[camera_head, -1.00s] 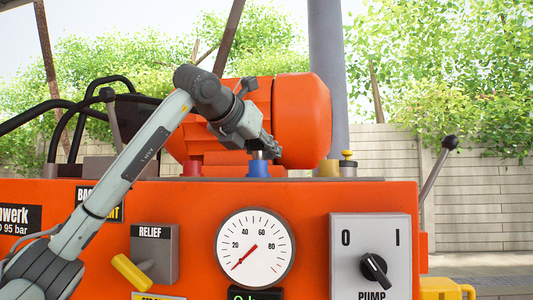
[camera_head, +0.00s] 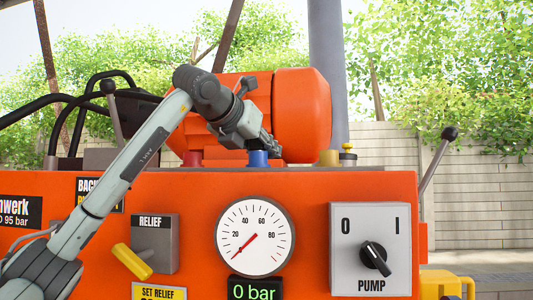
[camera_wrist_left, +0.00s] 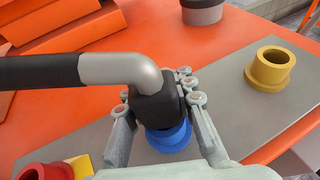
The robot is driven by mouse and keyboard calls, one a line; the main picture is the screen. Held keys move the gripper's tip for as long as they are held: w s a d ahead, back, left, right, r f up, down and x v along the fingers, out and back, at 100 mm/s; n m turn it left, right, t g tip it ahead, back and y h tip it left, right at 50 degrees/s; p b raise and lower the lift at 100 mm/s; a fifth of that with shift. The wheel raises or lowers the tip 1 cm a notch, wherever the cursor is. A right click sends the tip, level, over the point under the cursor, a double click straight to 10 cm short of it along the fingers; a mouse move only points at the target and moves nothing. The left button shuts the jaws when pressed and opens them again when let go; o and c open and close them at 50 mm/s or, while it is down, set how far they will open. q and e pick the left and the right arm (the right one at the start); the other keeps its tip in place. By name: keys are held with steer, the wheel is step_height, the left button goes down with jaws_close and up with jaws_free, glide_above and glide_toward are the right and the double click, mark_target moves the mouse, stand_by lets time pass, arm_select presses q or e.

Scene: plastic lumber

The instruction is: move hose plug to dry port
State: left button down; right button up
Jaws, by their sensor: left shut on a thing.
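My left gripper (camera_head: 272,150) is shut on the hose plug. In the left wrist view, the black plug body (camera_wrist_left: 157,108) sits between the fingers, with a grey elbow (camera_wrist_left: 125,69) and black hose (camera_wrist_left: 38,70) running left. The plug is over the blue port (camera_wrist_left: 170,138), which also shows in the head view (camera_head: 258,159). Its lower end is hidden, so I cannot tell how deep it sits. A red port (camera_wrist_left: 45,172) is at lower left and an open yellow port (camera_wrist_left: 270,68) at right. My right gripper is not in view.
The orange motor housing (camera_head: 302,110) stands behind the ports. The front panel has a gauge (camera_head: 254,237) near zero, a "0 bar" display (camera_head: 255,290), a yellow relief lever (camera_head: 132,262) and a pump knob (camera_head: 374,259). A black-knobbed lever (camera_head: 438,160) rises at right.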

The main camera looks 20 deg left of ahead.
arm_select(q)
steer(key=shift+f, duration=0.1)
stand_by(0.3)
steer(key=c, duration=0.7)
jaws_free()
step_height(320, 180, up, 7)
steer(key=p, duration=0.6)
stand_by(0.4)
